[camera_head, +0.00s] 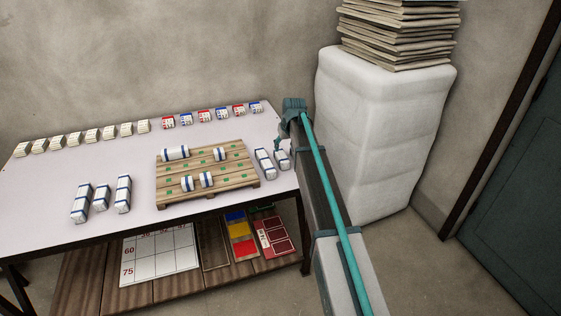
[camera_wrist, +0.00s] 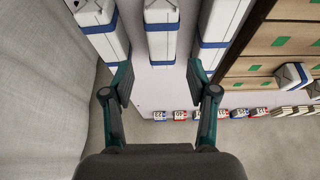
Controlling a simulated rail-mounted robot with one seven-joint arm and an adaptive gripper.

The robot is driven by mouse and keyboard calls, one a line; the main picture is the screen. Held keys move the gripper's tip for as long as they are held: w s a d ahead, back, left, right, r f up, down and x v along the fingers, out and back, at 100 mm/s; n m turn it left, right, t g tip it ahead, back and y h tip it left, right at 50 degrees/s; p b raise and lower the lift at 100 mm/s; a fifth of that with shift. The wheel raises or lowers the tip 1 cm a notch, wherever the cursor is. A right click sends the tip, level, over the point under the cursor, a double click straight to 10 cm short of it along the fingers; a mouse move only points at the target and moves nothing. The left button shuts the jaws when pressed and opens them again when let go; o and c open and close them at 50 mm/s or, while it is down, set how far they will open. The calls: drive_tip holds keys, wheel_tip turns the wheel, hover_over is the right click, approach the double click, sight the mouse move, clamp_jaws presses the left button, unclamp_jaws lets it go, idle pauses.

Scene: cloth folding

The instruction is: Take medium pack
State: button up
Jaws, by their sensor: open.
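My gripper (camera_wrist: 160,77) is open and empty in the wrist view. Three white packs with blue bands lie ahead of it: a left pack (camera_wrist: 98,14), a middle pack (camera_wrist: 161,17) and a right pack (camera_wrist: 218,19). The near end of the middle pack appears between my fingertips, with a gap on both sides; I cannot tell the height difference. In the head view, two of these packs show, one left (camera_head: 263,164) and one right (camera_head: 282,160), at the table's right end beside my arm. Which pack is the medium one is unclear.
A wooden pallet (camera_head: 245,178) carrying several packs lies left of this group on the white table (camera_head: 52,182). Small packs (camera_head: 90,134) line the back edge. A tall white wrapped stack (camera_head: 370,130) stands close beyond the right end.

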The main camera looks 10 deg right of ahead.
sight(282, 155)
drive_tip(key=x, duration=0.4)
drive_tip(key=p+x, duration=0.1)
drive_tip(key=x, duration=0.4)
drive_tip(key=shift+a+f, duration=0.15)
drive_tip(key=shift+a, duration=0.05)
drive_tip(key=c, duration=1)
drive_tip(key=shift+o, duration=0.2)
